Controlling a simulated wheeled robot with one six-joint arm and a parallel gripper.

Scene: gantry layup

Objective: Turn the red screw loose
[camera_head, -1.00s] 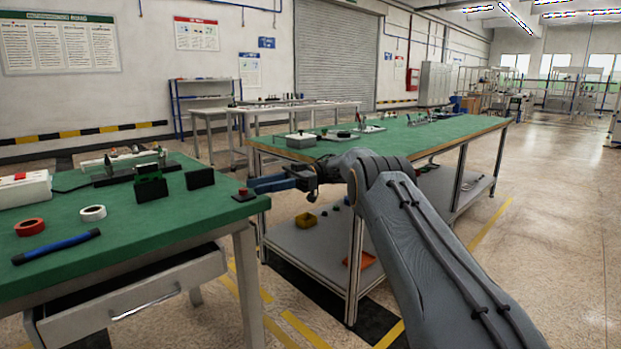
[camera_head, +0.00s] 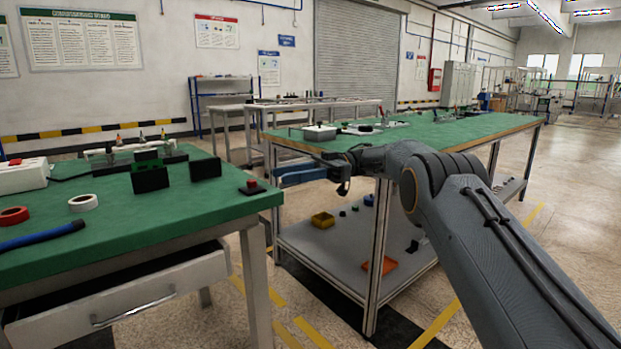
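A small red screw head (camera_head: 251,183) stands upright on a dark base at the right front corner of the green-topped table (camera_head: 215,213) on the left. My gripper (camera_head: 278,176) has blue fingers and points left. In the picture its tips are just right of the screw, past the table's edge. The fingers look parted with nothing between them. They do not appear to touch the screw, though the depth between them is hard to judge.
Black upright plates (camera_head: 150,179), a white tape roll (camera_head: 83,202), a red tape roll (camera_head: 14,215) and a blue-handled tool (camera_head: 40,236) lie on the left table. A long green workbench (camera_head: 460,133) with a lower shelf stands behind my arm. A floor gap separates the tables.

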